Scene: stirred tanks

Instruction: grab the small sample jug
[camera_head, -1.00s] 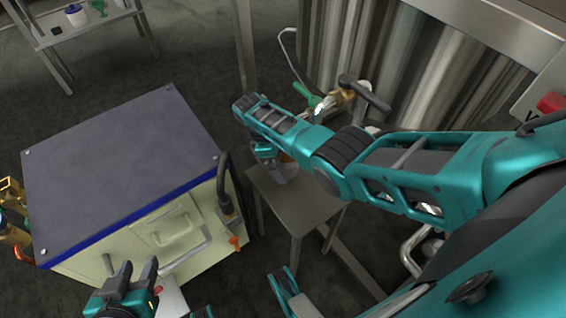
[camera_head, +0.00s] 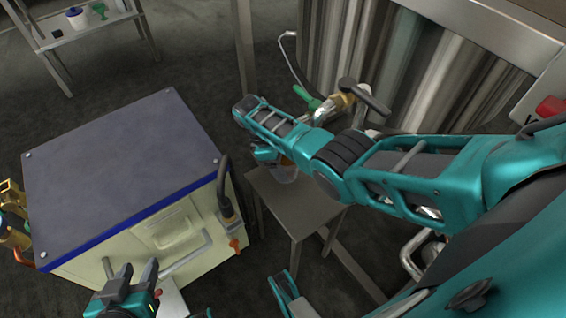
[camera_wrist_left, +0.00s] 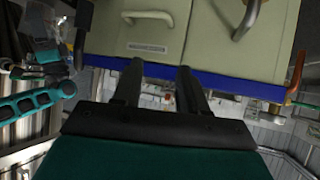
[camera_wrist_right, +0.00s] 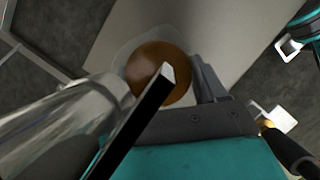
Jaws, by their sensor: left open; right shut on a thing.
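The small sample jug (camera_wrist_right: 127,60) is clear and holds a brown liquid, seen from above in the right wrist view. I cannot tell whether the jug's base touches the stand. My left gripper (camera_head: 136,271) is open and empty in front of the cream cabinet, and its two spread fingers show in the left wrist view (camera_wrist_left: 158,78).
The cream cabinet (camera_head: 120,165) with a dark top stands at the left. A steel tank (camera_head: 400,70) with a green-handled valve (camera_head: 308,98) stands behind my right arm. The small metal stand (camera_head: 300,205) is under the jug. A shelf (camera_head: 85,35) is at the back left.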

